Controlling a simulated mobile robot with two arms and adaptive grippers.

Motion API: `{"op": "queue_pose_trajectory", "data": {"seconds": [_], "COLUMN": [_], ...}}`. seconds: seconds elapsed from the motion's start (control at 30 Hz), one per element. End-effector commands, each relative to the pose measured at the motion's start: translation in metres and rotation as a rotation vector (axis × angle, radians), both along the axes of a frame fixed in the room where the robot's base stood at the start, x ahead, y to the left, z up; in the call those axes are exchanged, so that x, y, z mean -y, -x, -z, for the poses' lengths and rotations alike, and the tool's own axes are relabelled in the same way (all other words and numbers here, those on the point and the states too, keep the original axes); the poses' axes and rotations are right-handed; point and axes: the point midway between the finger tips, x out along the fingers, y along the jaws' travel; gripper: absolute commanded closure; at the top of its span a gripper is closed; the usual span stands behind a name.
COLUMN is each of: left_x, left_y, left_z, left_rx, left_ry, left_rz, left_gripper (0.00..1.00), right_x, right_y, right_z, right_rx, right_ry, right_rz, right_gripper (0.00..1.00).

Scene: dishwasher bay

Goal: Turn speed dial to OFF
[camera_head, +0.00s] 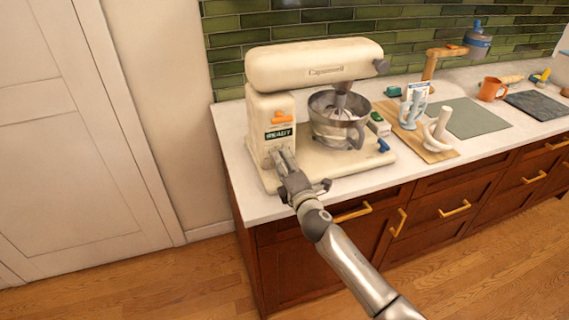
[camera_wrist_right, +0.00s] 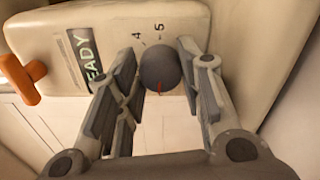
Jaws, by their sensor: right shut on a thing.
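The cream stand mixer (camera_head: 312,66) stands at the left end of the counter. Its dark grey round speed dial (camera_wrist_right: 160,66) sits low on the column, below the READY display (camera_head: 279,134). The wrist view shows the numbers 4 and 5 beside the dial and a red mark on the dial's edge, toward the bottom of the picture. Other markings are hidden. My right gripper (camera_head: 285,160) is at the column with its fingers on both sides of the dial, shut on it. In the head view the gripper hides the dial. My left gripper is out of view.
An orange lever (camera_head: 282,118) is above the display. A steel bowl (camera_head: 325,121) sits under the mixer head. A white door (camera_head: 70,150) is at left.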

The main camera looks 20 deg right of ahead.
Motion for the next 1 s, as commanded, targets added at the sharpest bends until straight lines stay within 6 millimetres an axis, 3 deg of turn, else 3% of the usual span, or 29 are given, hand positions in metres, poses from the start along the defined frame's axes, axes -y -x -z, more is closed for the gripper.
{"op": "queue_pose_trajectory", "data": {"seconds": [0.33,0.87,0.9,1.0], "left_x": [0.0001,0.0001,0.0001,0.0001], "left_y": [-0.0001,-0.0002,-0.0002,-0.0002], "left_z": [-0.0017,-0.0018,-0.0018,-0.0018], "left_rx": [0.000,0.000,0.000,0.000], "left_ry": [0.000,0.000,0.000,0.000], "left_rz": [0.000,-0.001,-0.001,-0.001], "left_gripper": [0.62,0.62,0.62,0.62], "right_x": [-0.0003,-0.0001,-0.0001,0.0000], "right_y": [0.0002,0.0003,0.0003,0.0002], "right_z": [0.0006,0.0009,0.0010,0.0008], "right_rx": [0.003,0.003,0.003,0.003], "right_ry": [0.130,0.149,0.149,0.148], "right_rz": [-0.001,0.000,0.000,0.000], "right_gripper": [0.89,0.89,0.60,0.48]}}
